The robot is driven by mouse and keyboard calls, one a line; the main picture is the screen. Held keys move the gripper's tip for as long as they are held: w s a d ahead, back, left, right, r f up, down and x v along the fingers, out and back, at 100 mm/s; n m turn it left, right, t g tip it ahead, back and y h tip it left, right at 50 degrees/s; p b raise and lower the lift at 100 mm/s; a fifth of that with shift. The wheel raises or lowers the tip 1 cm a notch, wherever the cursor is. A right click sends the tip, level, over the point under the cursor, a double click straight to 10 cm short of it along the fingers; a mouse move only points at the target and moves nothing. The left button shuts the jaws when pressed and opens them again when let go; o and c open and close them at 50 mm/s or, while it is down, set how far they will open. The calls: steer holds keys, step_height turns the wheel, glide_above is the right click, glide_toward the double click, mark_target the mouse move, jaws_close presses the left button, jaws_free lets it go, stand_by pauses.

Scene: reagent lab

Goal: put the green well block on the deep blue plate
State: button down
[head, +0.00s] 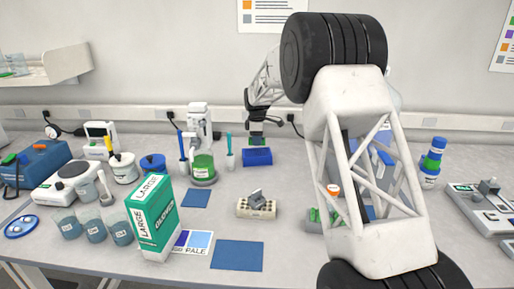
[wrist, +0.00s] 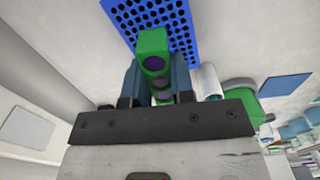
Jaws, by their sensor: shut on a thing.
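The green well block (wrist: 151,42), with dark round wells in its faces, is held between the fingers of my gripper (wrist: 158,85) in the wrist view. In the head view my gripper (head: 257,130) is far back on the bench, and the green block (head: 257,142) shows small below it. The deep blue plate (head: 257,157), with rows of dark holes in the wrist view (wrist: 183,22), lies right below the block. I cannot tell whether the block touches the plate. The fingers hide part of the block.
A green-filled vessel on a stirrer (head: 203,166) and a narrow holder with a teal stick (head: 230,158) stand left of the plate. A beige rack (head: 256,208) and a dark blue mat (head: 237,255) lie nearer the front. My arm hides part of the right bench.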

mark_target(257, 152)
steer(key=shift+f, duration=0.1)
steer(key=shift+f, duration=1.65)
steer(key=shift+f, duration=0.1)
steer(key=c, duration=1)
jaws_free()
step_height(257, 152, up, 12)
steer(key=shift+r, duration=0.15)
